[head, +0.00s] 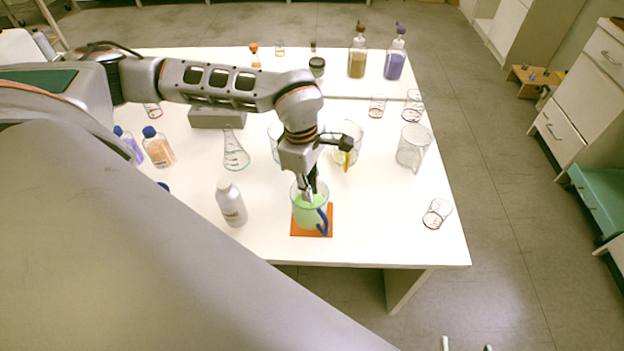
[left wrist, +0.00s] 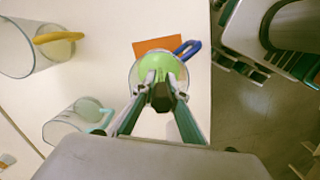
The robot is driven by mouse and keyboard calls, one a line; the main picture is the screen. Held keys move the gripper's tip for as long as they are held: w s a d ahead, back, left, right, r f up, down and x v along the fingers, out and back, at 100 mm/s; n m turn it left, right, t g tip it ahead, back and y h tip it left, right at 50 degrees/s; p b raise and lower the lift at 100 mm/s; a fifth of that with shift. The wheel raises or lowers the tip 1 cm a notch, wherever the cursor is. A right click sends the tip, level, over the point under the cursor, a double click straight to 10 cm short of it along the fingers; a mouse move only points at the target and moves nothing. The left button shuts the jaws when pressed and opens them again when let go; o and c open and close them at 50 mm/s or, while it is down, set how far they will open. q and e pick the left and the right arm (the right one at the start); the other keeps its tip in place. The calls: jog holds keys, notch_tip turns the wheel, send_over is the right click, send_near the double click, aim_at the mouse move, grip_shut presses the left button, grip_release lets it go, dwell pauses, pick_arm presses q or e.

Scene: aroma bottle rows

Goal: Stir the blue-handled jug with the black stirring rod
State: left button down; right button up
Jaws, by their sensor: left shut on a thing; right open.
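The blue-handled jug (head: 310,212) holds green liquid and stands upright on an orange mat (head: 297,231) near the table's front edge. It also shows in the left wrist view (left wrist: 152,70), with its blue handle at the upper right. My left gripper (head: 308,188) points down at the jug's mouth. It is shut on the black stirring rod (left wrist: 160,97), seen almost end-on between the fingers. The rod's lower end is hidden, so I cannot tell how deep it reaches. My right gripper (head: 466,346) shows only its open fingertips at the bottom edge, away from the table.
A white bottle (head: 231,203) stands left of the jug. A yellow-handled jug (left wrist: 35,48) and a teal-handled jug (left wrist: 72,125) stand nearby. A conical flask (head: 235,154) and several beakers are behind. The front right tabletop is mostly clear, with one small beaker (head: 437,213).

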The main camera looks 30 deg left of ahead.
aim_at(310, 180)
pick_arm(q)
jog(key=shift+r+p, duration=0.85)
jog(key=shift+r, duration=4.35)
